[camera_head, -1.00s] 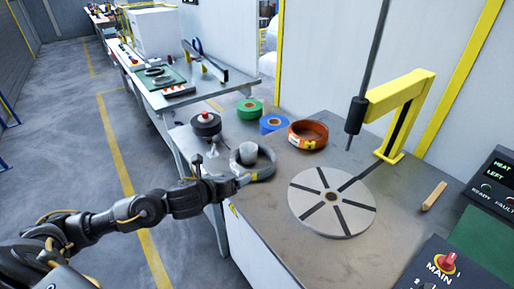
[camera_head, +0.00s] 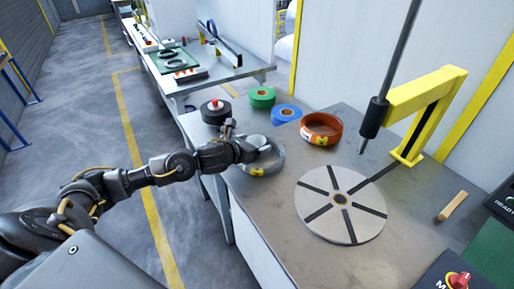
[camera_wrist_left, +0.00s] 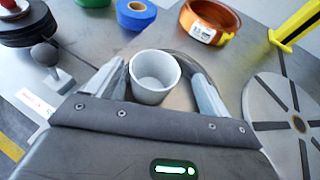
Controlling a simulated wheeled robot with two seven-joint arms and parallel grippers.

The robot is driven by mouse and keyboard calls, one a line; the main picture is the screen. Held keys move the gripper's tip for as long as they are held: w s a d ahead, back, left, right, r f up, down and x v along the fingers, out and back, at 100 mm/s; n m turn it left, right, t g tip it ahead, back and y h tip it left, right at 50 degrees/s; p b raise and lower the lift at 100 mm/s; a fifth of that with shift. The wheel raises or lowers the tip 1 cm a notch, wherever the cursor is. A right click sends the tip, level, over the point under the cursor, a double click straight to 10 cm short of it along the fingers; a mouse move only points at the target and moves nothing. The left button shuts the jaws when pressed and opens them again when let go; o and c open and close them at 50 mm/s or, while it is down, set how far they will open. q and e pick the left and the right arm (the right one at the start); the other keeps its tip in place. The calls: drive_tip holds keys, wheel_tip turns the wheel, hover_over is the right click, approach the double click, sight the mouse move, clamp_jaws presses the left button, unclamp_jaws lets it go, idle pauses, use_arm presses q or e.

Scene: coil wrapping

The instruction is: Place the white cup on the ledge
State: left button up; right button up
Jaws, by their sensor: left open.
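The white cup (camera_wrist_left: 154,78) stands upright and looks empty in the left wrist view. It is between the two spread fingers of my left gripper (camera_wrist_left: 158,90), with a small gap visible at the sides. In the head view the cup (camera_head: 256,141) shows partly behind my left gripper (camera_head: 246,150). It is within or just over the grey coil (camera_head: 270,165); I cannot tell whether it touches it. My left gripper is open. My right gripper is in neither view. I cannot tell which surface is the ledge.
A black spool (camera_head: 214,112), a green roll (camera_head: 262,97), a blue roll (camera_head: 286,114) and an orange coil (camera_head: 321,128) stand near the coil. A slotted round plate (camera_head: 340,205) and a yellow arm post (camera_head: 410,150) are to the right. The bench front is clear.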

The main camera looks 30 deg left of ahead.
sight(261, 139)
use_arm(q)
drive_tip(key=shift+w+p, duration=0.3)
drive_tip(key=x, duration=0.1)
drive_tip(key=p+x, duration=0.1)
drive_tip(key=x, duration=0.1)
drive_tip(key=shift+w+a+f, duration=0.15)
drive_tip(key=shift+w+a, duration=0.05)
drive_tip(key=shift+w, duration=0.15)
drive_tip(key=shift+w+f, duration=0.2)
drive_tip(key=shift+w, duration=0.2)
drive_tip(key=c, duration=1.1)
drive_tip(key=shift+c, duration=0.2)
